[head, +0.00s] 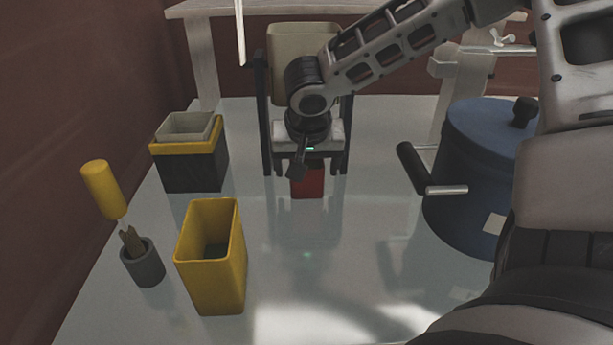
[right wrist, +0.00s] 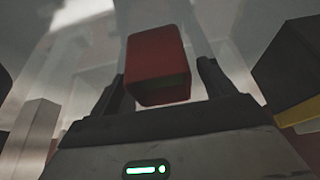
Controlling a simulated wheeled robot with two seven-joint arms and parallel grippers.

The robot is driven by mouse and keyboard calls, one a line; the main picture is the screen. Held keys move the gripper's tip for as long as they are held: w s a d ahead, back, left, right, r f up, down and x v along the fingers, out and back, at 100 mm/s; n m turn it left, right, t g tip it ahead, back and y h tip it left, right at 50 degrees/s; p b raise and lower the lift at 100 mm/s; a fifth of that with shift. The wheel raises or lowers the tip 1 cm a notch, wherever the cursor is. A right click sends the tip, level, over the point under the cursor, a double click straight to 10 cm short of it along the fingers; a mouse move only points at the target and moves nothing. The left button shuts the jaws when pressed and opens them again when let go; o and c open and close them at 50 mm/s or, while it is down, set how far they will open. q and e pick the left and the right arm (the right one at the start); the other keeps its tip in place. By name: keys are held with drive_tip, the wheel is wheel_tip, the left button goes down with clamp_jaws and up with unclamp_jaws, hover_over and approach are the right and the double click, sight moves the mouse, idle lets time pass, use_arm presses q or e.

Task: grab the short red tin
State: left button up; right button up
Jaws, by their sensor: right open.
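The short red tin (head: 308,184) stands on the pale table below the filler frame, partly hidden in the head view by my right gripper (head: 299,172). In the right wrist view the red tin (right wrist: 155,60) appears between the two dark fingers of my right gripper (right wrist: 163,80), with a gap on each side. The fingers are apart and not closed on it. I cannot tell how far the tin reaches in between them. My left gripper is not in view.
A yellow open container (head: 211,262), a grey cup (head: 143,264) holding a yellow-handled brush, and a black-and-yellow box (head: 194,169) stand on the left. A blue drum (head: 470,190) with a handle stands right. A beige hopper (head: 292,42) rises behind my gripper. The table's front middle is clear.

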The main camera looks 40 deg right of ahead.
drive_tip(key=shift+w+f, duration=0.15)
drive_tip(key=shift+f, duration=0.2)
drive_tip(key=c, duration=1.2)
drive_tip(key=shift+c, duration=0.2)
drive_tip(key=shift+r, duration=0.15)
